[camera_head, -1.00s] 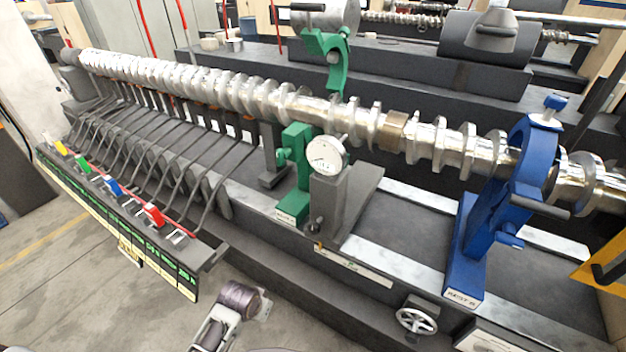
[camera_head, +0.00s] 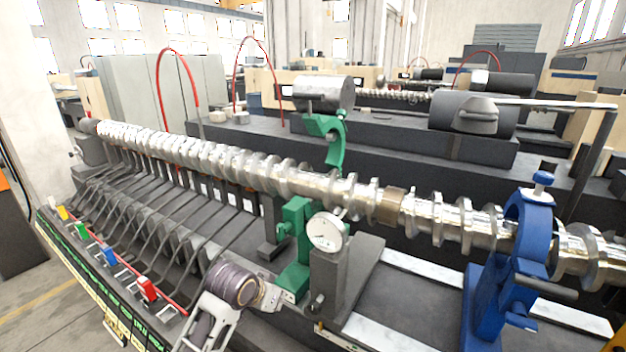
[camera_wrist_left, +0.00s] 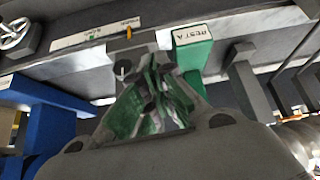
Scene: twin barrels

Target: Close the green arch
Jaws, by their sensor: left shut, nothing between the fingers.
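My right gripper is not in view.
A round dial gauge (camera_head: 326,231) on a grey block (camera_head: 335,275) stands right of the green base. A blue arch (camera_head: 520,250) is closed around the shaft farther right. Grey levers with coloured tags (camera_head: 147,288) line the left. A grey cylinder (camera_head: 323,93) is behind the green arch.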

